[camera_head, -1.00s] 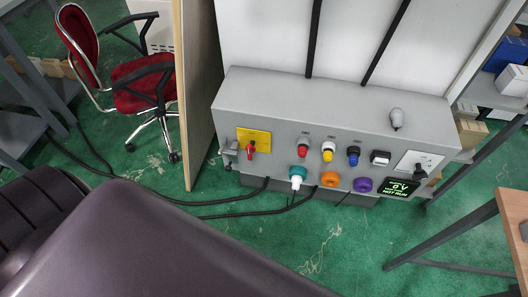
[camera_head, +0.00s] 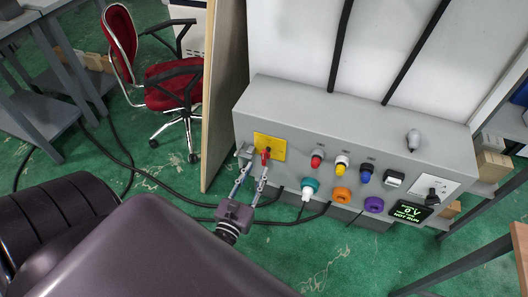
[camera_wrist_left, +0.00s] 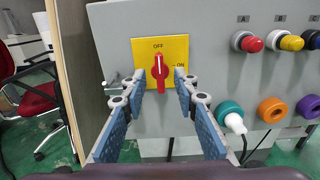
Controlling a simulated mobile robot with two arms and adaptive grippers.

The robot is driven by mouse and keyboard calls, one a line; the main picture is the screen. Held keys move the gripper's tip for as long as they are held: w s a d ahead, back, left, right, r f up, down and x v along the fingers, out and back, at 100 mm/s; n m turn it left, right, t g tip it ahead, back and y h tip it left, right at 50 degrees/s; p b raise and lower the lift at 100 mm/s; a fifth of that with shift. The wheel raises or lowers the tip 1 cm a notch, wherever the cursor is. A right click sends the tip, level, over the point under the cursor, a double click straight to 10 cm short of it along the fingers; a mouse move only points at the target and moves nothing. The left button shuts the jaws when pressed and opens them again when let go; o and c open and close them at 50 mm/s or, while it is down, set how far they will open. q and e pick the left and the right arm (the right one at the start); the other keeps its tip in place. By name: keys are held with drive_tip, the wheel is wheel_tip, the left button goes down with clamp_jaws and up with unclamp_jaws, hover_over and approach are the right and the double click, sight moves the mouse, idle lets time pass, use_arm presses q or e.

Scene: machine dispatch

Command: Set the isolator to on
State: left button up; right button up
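The isolator is a red rotary handle (camera_wrist_left: 160,70) on a yellow plate (camera_wrist_left: 178,47) marked OFF at the top and ON at the right. In the left wrist view the handle stands upright, its white mark toward OFF. The head view also shows the handle (camera_head: 265,156) at the left end of the grey panel. My left gripper (camera_wrist_left: 158,80) is open, its blue-padded fingers on either side of the handle's lower part. I cannot tell whether they touch it. My right gripper is not in view.
A wooden board (camera_head: 222,100) stands close on the left, near a red chair (camera_head: 172,88).

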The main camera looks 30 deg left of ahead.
sight(263, 156)
use_arm(q)
drive_tip(key=p+x, duration=0.1)
drive_tip(key=x, duration=0.6)
drive_tip(key=shift+w+a+r, duration=0.1)
drive_tip(key=shift+w+a, duration=0.05)
drive_tip(key=shift+w, duration=0.25)
clamp_jaws()
